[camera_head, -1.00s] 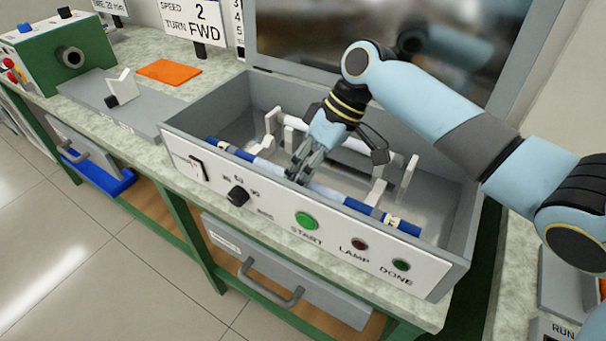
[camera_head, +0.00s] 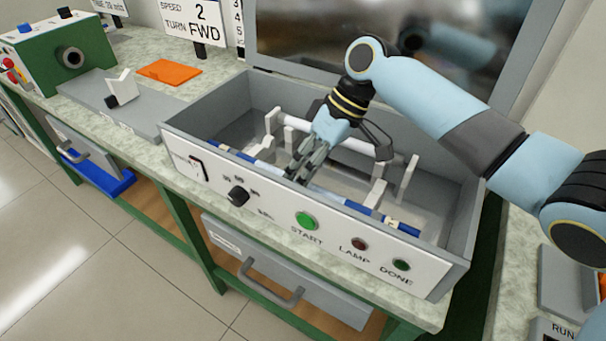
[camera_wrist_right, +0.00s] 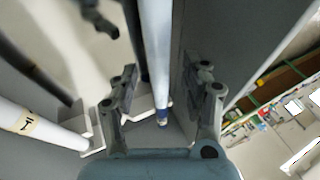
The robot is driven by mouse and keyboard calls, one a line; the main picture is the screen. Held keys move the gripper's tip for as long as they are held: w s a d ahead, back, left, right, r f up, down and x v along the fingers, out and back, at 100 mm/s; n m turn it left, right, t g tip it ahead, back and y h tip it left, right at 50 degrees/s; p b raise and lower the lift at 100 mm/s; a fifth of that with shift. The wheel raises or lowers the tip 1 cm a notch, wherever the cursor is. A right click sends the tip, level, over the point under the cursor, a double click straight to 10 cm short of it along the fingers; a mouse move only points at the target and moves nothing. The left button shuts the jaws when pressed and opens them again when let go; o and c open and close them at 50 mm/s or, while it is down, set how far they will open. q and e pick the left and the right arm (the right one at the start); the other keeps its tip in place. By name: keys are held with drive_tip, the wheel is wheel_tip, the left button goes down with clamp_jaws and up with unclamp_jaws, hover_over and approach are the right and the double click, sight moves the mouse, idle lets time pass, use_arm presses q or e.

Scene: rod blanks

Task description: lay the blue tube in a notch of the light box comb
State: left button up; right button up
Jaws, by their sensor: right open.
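The blue tube (camera_head: 358,207), pale in the middle with blue toward its ends, lies along the inside of the light box's front wall, partly hidden by that wall. In the right wrist view the tube (camera_wrist_right: 152,50) runs between my right gripper's open fingers (camera_wrist_right: 160,88). In the head view the right gripper (camera_head: 298,172) reaches down over the tube's middle. White comb uprights (camera_head: 407,178) stand inside the box; one comb part (camera_wrist_right: 140,106) shows beside the tube in the wrist view. I cannot tell whether the tube is fully seated in a notch. My left gripper is out of view.
A second, white tube (camera_head: 345,142) lies across the comb farther back. The grey light box (camera_head: 185,122) has raised walls around the fingers and an open lid (camera_head: 400,45) behind. A green machine (camera_head: 75,50) and an orange mat (camera_head: 170,72) are at left.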

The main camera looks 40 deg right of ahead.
drive_tip(key=v, duration=1.1)
